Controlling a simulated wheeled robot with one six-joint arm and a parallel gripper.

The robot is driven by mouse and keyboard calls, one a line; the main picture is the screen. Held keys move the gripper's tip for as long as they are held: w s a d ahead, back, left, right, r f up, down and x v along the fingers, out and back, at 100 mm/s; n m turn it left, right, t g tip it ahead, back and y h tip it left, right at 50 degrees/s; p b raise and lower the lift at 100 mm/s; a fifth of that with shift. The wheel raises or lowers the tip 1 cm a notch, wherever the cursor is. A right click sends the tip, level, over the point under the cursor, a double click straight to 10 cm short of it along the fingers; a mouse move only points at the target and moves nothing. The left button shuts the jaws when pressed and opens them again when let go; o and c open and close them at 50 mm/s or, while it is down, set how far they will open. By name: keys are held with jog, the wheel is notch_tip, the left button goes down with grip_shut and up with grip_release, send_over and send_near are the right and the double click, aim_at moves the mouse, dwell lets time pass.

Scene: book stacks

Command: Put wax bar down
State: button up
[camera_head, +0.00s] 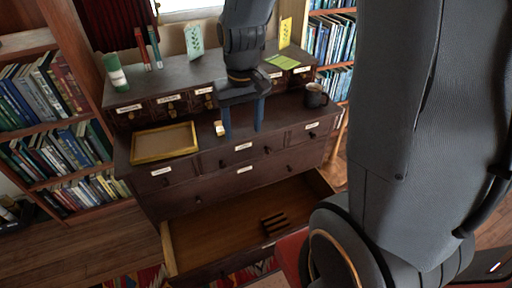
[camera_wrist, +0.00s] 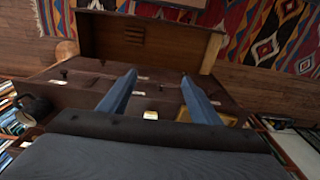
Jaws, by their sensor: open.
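My gripper (camera_head: 244,131) is open, with two blue fingers pointing down over the dark dresser's middle ledge (camera_head: 285,112). In the wrist view the fingers (camera_wrist: 159,75) are spread apart with nothing held between them. A small pale yellow block (camera_head: 219,129), which looks like the wax bar, is on the ledge just left of the left finger. In the wrist view the block (camera_wrist: 150,115) shows low between the fingers, close to the palm. I cannot tell whether a finger touches it.
A yellow-rimmed tray (camera_head: 136,161) lies left on the ledge, and a dark mug (camera_head: 315,96) stands right. The bottom drawer (camera_head: 195,246) is pulled out, with a dark slatted piece (camera_head: 274,223) inside. Labelled small drawers (camera_head: 168,99) back the ledge.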

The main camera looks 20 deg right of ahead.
jog(key=s, duration=0.9)
jog(key=shift+f, duration=0.2)
dwell(1.3)
jog(key=shift+w, duration=0.1)
jog(key=c, duration=0.3)
jog(key=m+y+b, duration=0.2)
jog(key=m+y, duration=0.3)
jog(key=m, duration=1.3)
send_near(221, 128)
jog(key=w+f, duration=0.1)
jog(key=w, duration=0.1)
jog(key=shift+c, duration=0.2)
jog(key=shift+g, duration=0.4)
jog(key=shift+p+x, duration=1.25)
jog(key=shift+x, duration=2.7)
jog(key=shift+a+r, duration=0.1)
jog(key=shift+a, duration=0.1)
grip_shut()
